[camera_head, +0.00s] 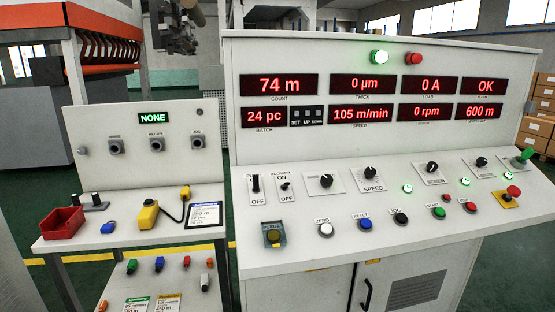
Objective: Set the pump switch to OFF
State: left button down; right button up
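The pump switch (256,184) is the left of two toggles on the left part of the console's sloping panel. Its label plate is partly covered, with the start of a name above and OFF below. Its black lever points up, away from OFF, and covers the place of the upper marking. The blower switch (286,186), with ON above and OFF below, is just to its right; its small lever's position is hard to tell. I cannot make out either of my grippers in this view.
The console (390,215) carries the speed knob (370,173), coloured buttons and a red emergency button (513,191). A yellow-based purge button (273,237) sits below the toggles. A side table (120,236) at left holds a red bin (62,222). The space above the toggles looks clear.

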jog(key=shift+s+f, duration=0.15)
dwell(1.4)
grip_shut()
dwell(1.1)
